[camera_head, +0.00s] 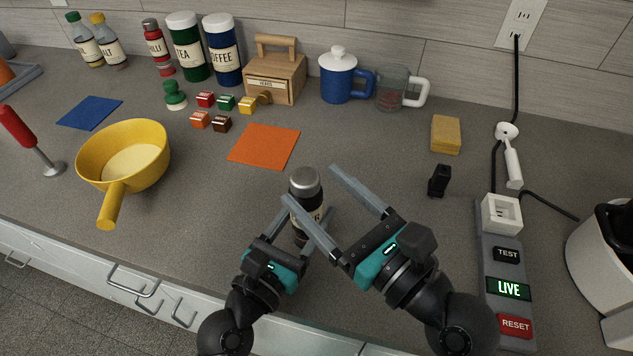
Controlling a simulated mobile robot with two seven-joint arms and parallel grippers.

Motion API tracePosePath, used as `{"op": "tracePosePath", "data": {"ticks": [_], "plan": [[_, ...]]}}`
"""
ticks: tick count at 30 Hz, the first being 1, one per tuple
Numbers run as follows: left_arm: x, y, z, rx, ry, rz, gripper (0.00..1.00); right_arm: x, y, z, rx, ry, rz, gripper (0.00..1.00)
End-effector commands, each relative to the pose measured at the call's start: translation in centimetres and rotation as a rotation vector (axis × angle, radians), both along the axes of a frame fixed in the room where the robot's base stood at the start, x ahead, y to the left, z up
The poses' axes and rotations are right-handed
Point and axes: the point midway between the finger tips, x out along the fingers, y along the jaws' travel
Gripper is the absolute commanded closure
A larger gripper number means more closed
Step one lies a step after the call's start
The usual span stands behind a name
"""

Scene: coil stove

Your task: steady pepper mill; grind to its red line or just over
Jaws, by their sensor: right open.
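The pepper mill (306,188) stands upright near the counter's front. It has a grey rounded top and a dark body, with part of a pale label showing. My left gripper (309,211) has its fingers closed on the lower body, one on each side. My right gripper (309,183) is open. I see no red line on the mill.
A yellow pan (128,155) stands at left, with an orange mat (264,146) behind the mill. A power strip (487,255) with a LIVE display lies right of my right arm. A black small object (439,181) and a sponge (446,134) stand right of the mill.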

Motion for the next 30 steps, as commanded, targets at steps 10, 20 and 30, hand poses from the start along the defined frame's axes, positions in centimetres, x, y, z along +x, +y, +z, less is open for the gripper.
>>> {"op": "tracePosePath", "data": {"ticks": [10,20,30], "plan": [[0.0,0.0,0.0,0.000,0.000,0.000,0.97,1.7,6.1,2.9,-0.001,-0.020,0.257,0.19],[0.0,0.0,0.0,0.000,0.000,0.000,0.97,1.0,12.2,4.5,-0.056,0.057,0.578,0.19],[0.0,0.0,0.0,0.000,0.000,0.000,0.97,-0.5,15.6,5.0,-0.252,0.164,0.847,0.19]]}}
